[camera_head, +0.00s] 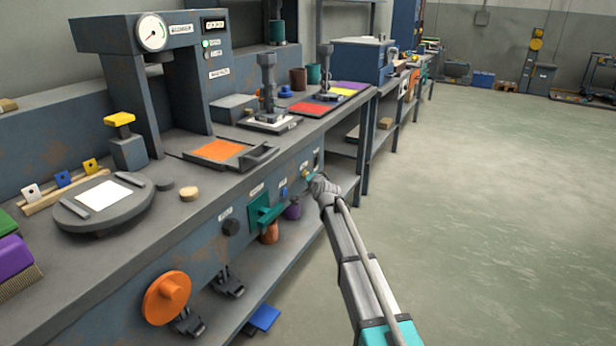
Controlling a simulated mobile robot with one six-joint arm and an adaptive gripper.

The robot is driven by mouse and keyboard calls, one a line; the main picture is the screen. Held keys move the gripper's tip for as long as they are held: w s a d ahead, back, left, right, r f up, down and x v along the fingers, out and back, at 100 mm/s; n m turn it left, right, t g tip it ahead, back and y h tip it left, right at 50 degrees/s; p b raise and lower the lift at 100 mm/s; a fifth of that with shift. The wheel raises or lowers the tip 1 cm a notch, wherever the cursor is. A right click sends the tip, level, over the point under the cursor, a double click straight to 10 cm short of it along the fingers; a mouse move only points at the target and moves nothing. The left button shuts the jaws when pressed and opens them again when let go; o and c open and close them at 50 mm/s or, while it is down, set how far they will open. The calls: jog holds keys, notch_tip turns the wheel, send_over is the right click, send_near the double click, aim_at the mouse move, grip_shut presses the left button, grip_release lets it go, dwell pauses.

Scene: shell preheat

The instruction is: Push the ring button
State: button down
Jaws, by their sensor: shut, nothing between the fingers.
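My gripper (315,183) is at the right end of the grey front panel of the bench, its fingers shut and empty. A small yellowish part (306,175) shows on the panel just left of my fingertips. It may be the ring button, but it is too small and too covered to be sure. I cannot tell whether my fingertips touch it.
The bench top holds a press with a dial gauge (151,32), a round turntable (72,222) and an orange plate (218,150). A purple cup (292,210) and an orange cup (269,233) stand below the panel. Open floor (480,200) lies to the right.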

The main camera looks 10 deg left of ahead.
jog(key=shift+d, duration=0.1)
jog(key=shift+s+d, duration=0.3)
jog(key=shift+d, duration=0.35)
jog(key=shift+s+d, duration=0.3)
jog(key=shift+d, duration=0.5)
jog(key=shift+s+d, duration=0.25)
jog(key=shift+d, duration=0.55)
jog(key=shift+s+d, duration=0.3)
jog(key=shift+d, duration=0.5)
jog(key=s+d+f+n+g+h+p, duration=0.15)
jog(key=s+d+f+g, duration=0.3)
jog(key=s+d, duration=0.7)
jog(key=s+d+f+n+g+h+p, duration=0.1)
jog(key=s+d+f+n+g+h, duration=0.35)
jog(key=s, duration=1.15)
jog(key=s+d+f+g+h+p, duration=0.15)
jog(key=s+d+g, duration=0.35)
jog(key=s+d, duration=0.7)
notch_tip(320, 180, up, 36)
jog(key=a+p, duration=0.1)
jog(key=p, duration=3.5)
jog(key=shift+s+a+r+y, duration=0.25)
jog(key=shift+s+a+y, duration=0.05)
jog(key=shift+s+y, duration=0.1)
